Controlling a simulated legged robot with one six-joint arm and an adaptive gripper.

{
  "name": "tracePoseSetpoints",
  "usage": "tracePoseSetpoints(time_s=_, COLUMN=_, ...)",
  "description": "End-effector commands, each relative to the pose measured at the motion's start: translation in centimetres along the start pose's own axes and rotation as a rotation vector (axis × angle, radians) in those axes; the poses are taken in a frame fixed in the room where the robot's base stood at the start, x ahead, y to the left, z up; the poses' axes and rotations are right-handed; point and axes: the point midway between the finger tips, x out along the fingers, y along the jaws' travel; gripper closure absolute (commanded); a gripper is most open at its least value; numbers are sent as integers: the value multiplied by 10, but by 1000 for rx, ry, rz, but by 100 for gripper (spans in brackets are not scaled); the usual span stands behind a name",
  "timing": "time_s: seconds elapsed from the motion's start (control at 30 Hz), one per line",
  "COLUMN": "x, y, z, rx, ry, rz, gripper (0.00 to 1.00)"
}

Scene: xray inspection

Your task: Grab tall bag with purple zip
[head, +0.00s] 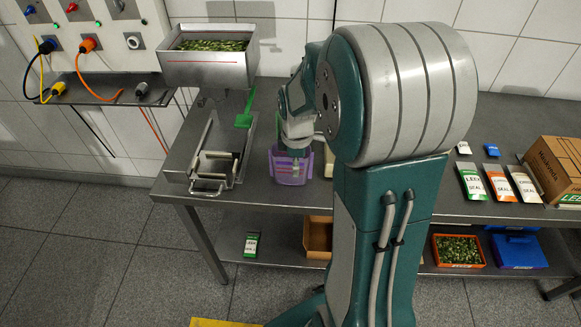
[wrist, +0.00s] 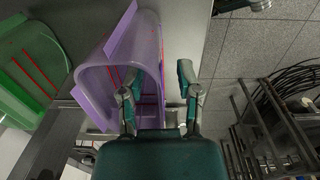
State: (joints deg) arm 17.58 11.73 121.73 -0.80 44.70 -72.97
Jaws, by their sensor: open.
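My gripper (wrist: 158,82) is open at a purple open-topped container (wrist: 118,75) with red lines on it. In the wrist view one finger overlaps the container and the other is to the right of its wall; contact cannot be told. In the head view the purple container (head: 291,178) stands on the table, with my gripper (head: 296,160) at it and partly over it. I cannot make out a purple zip on any bag.
A metal hopper (head: 209,66) and a metal frame (head: 215,158) are to the left. A green container (wrist: 35,70) is beside the purple one in the wrist view. A cardboard box (head: 556,165) is at the far right. A bag (head: 252,245) stands on the lower shelf.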

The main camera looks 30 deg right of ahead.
Motion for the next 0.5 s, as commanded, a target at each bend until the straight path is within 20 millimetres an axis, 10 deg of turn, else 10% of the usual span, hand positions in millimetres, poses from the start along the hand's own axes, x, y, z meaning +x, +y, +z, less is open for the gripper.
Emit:
tracePoseSetpoints(time_s=0.37, x=15, y=0, z=0, rx=0, ry=0, rz=1, gripper=56)
tracePoseSetpoints(time_s=0.47, x=15, y=0, z=0, rx=0, ry=0, rz=1, gripper=100)
tracePoseSetpoints(time_s=0.5, x=15, y=0, z=0, rx=0, ry=0, rz=1, gripper=100)
